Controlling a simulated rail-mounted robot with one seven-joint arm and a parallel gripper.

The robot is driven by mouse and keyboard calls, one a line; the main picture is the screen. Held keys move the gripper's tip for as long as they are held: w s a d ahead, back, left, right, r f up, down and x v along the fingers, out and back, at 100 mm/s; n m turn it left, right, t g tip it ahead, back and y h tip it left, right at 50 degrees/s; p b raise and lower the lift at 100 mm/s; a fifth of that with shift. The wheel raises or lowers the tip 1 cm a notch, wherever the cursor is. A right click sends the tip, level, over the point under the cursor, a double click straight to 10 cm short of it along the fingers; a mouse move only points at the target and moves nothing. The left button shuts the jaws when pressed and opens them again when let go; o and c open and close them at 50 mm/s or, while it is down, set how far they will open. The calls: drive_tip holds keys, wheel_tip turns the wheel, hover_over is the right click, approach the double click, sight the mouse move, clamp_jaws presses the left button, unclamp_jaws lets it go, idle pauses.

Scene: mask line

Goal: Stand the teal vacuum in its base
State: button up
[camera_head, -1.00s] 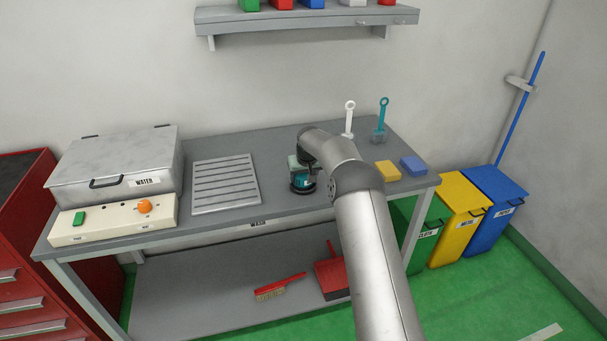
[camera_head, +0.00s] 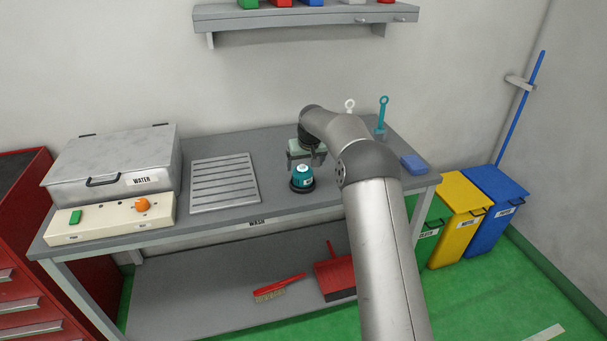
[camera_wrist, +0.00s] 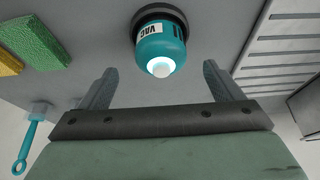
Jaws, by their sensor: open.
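The teal vacuum (camera_head: 303,174) stands upright in its round black base (camera_head: 302,187) on the grey bench, its pale tip upward. In the wrist view the vacuum (camera_wrist: 158,45) shows its VAC label and light tip, with the black base (camera_wrist: 172,14) around its lower end. My gripper (camera_head: 305,164) is open and empty, just behind and above the vacuum in the head view. In the wrist view my gripper (camera_wrist: 160,88) has its fingers spread wide, with the vacuum beyond them and apart from both.
A slotted drain plate (camera_head: 224,184) lies to the left, beside the WATER box (camera_head: 115,165). A blue sponge (camera_head: 413,165) and a teal brush (camera_head: 381,125) are on the right. The wrist view shows green (camera_wrist: 42,42) and yellow (camera_wrist: 9,62) sponges. Bench around the base is clear.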

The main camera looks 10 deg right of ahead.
drive_tip(key=s+a+r+g, duration=0.1)
drive_tip(key=s+r, duration=0.5)
drive_tip(key=s, duration=0.5)
drive_tip(key=s+r+g, duration=0.1)
drive_tip(key=s+r, duration=0.4)
drive_tip(key=s, duration=0.7)
drive_tip(key=s+f+g, duration=0.1)
drive_tip(key=s+f, duration=0.1)
drive_tip(key=s, duration=1.3)
drive_tip(key=s+f+m, duration=0.1)
drive_tip(key=s+f, duration=0.2)
drive_tip(key=s, duration=1.2)
drive_tip(key=shift+s+d+f+g+b, duration=0.3)
drive_tip(key=shift+s+f+g, duration=0.05)
drive_tip(key=shift+g, duration=0.05)
